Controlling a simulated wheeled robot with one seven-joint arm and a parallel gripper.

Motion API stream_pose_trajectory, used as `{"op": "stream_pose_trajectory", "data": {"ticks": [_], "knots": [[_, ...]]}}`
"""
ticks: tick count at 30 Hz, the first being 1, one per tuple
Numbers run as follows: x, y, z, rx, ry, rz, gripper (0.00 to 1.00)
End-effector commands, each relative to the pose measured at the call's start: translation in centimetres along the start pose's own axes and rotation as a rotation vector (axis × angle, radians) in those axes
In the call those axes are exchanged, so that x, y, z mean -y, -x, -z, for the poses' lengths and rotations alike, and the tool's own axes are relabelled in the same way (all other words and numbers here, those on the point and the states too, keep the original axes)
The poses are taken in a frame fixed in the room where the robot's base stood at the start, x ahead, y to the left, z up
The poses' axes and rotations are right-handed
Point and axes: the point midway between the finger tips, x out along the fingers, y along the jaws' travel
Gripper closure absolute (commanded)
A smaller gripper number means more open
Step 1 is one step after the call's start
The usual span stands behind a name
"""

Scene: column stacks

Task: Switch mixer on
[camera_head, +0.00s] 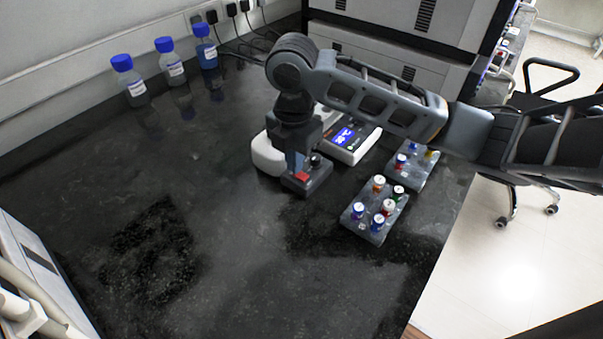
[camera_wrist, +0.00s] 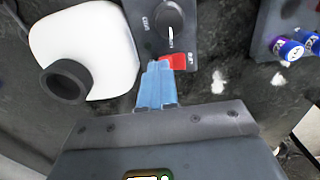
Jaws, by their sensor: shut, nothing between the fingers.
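The mixer's dark control box (camera_head: 318,180) stands on the black bench, below my arm in the head view. It has a red switch (camera_head: 302,177) and a round knob (camera_head: 315,161). In the wrist view the red switch (camera_wrist: 178,61) and the knob (camera_wrist: 171,18) are clear. A white rounded body with a black cup (camera_wrist: 66,82) stands to their left. My gripper (camera_head: 298,172) points down over the box. Its blue fingertips (camera_wrist: 160,66) are shut and empty, overlapping the left part of the switch. I cannot tell whether they touch it.
A white device with a lit blue display (camera_head: 347,138) stands just behind. Racks of capped vials (camera_head: 372,226) stand to the right, near the bench edge. Several blue-capped bottles (camera_head: 171,66) line the back wall. The bench's left and front are clear.

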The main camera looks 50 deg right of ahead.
Motion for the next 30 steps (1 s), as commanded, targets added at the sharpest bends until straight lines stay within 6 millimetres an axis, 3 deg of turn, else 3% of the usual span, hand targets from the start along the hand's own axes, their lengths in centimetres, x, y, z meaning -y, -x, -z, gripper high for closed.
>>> {"op": "stream_pose_trajectory", "data": {"ticks": [11, 30], "knots": [[0.0, 0.0, 0.0, 0.0, 0.0, 0.002, 1.0], [0.0, 4.6, 0.0, 0.0, 0.0, 0.001, 1.0]]}}
